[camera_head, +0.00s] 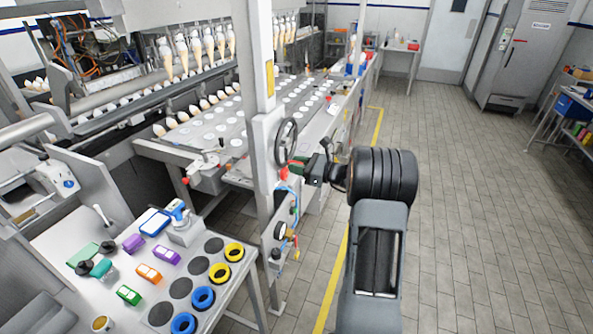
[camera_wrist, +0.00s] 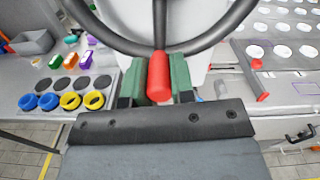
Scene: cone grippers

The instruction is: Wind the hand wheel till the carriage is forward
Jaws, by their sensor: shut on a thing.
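The dark hand wheel (camera_head: 279,140) is on the machine's upright post in the head view. In the wrist view its rim (camera_wrist: 207,42) and a spoke cross the top. Its red handle (camera_wrist: 159,78) sits between the two green fingers of my gripper (camera_wrist: 158,84), at the bottom of the wheel. My gripper also shows in the head view (camera_head: 297,170), shut on the handle. A flat bed with rows of white round holes (camera_head: 228,128) lies behind the wheel. I cannot tell for sure which part is the carriage.
A bench (camera_head: 93,222) at front left holds coloured blocks and blue and yellow rings. The post (camera_head: 263,120) stands close to my gripper. Hoses and a gauge (camera_head: 279,231) hang below it. The tiled floor (camera_head: 470,200) at right is clear.

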